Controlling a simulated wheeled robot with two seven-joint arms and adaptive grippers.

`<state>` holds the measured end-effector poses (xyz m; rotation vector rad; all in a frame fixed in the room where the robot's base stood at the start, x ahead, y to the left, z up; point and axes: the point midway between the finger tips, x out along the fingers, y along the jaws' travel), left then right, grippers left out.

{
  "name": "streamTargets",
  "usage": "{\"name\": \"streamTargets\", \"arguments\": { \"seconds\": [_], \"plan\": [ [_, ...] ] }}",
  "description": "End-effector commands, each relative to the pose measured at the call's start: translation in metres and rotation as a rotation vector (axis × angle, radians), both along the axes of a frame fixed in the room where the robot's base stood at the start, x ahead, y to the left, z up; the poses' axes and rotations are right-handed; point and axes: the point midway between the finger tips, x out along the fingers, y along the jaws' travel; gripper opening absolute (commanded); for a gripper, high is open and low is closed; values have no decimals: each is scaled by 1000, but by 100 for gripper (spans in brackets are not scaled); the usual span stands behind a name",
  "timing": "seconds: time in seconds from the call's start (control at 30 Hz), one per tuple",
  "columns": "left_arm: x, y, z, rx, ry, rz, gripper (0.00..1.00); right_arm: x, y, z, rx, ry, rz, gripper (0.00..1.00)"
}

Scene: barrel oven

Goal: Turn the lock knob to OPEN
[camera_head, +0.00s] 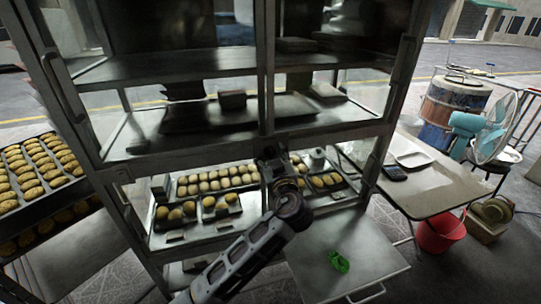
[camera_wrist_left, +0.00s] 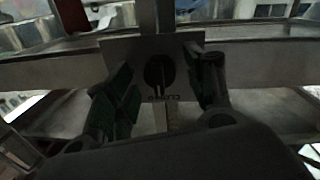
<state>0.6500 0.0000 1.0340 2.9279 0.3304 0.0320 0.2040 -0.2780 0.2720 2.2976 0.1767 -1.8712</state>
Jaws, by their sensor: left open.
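In the left wrist view the lock knob (camera_wrist_left: 160,72) is a dark round piece on a grey metal plate (camera_wrist_left: 125,52). Dark lettering shows on the plate just below it, too small to read surely. My left gripper (camera_wrist_left: 163,85) is open, with one finger on each side of the knob. I see a gap on both sides, and nothing is held. In the head view my left gripper (camera_head: 272,160) is at the middle post of the metal cabinet (camera_head: 262,70), and it hides the knob there. My right gripper is not in view.
Trays of buns (camera_head: 205,185) lie on the cabinet's lower shelf. More trays (camera_head: 35,170) stand at left. A table (camera_head: 440,185), red bucket (camera_head: 440,235) and fan (camera_head: 485,135) stand at right.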

Motion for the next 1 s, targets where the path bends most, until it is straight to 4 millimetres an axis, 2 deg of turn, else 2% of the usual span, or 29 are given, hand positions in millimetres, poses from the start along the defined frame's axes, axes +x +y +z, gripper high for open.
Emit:
{"name": "streamTargets", "arguments": {
  "seconds": [0.13,0.5,1.0],
  "plan": [
    [0,0,0,0,0,0,53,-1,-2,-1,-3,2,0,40],
    [0,0,0,0,0,1,7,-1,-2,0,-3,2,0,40],
    [0,0,1,71,24,2,7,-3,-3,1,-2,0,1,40]
  ]
}}
